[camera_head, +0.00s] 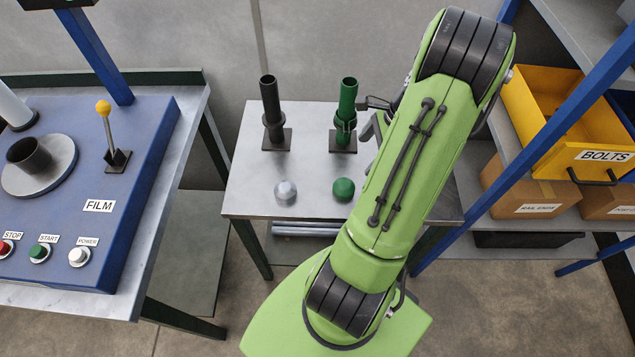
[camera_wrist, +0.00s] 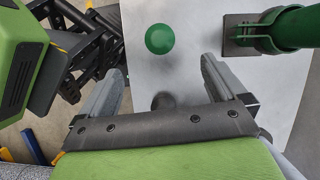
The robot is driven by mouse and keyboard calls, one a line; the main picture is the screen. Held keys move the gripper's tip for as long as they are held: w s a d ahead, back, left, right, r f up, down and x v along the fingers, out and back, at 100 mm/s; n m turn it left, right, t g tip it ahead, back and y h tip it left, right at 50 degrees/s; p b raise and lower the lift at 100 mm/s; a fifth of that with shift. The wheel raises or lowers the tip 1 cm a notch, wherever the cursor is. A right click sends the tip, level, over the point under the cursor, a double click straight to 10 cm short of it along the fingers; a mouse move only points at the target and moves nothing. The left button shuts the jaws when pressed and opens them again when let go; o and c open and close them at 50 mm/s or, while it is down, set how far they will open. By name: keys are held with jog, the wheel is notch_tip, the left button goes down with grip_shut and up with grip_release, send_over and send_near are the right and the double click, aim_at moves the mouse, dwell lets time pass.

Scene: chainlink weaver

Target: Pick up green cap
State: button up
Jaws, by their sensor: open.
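The green cap (camera_head: 343,189) is a small rounded piece on the grey table, in front of the green post (camera_head: 348,95). In the wrist view the green cap (camera_wrist: 160,38) is just beyond the fingertips, roughly centred between them. My gripper (camera_wrist: 162,68) is open and empty, with its two grey fingers spread apart above the table. The green post (camera_wrist: 293,28) shows at the right of the wrist view, beside the right finger. In the head view my arm hides most of the gripper.
A grey cap (camera_head: 285,192) lies left of the green one, with a dark post (camera_head: 270,108) behind it. A blue control panel (camera_head: 150,175) stands at left. A shelf with a yellow BOLTS bin (camera_head: 560,110) and cardboard boxes (camera_head: 515,192) is at right. The table's front middle is clear.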

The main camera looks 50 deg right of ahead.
aim_at(346, 184)
jog(key=b+x, duration=0.1)
jog(key=x, duration=0.4)
jog(key=b+x, duration=0.1)
jog(key=x, duration=0.4)
jog(key=b+x, duration=0.1)
jog(key=x, duration=0.5)
jog(key=shift+s+d+f+b, duration=0.15)
jog(key=shift+s+d+b, duration=0.15)
jog(key=shift+s, duration=0.1)
jog(key=shift+c, duration=0.5)
jog(key=c, duration=1)
jog(key=shift+c, duration=0.2)
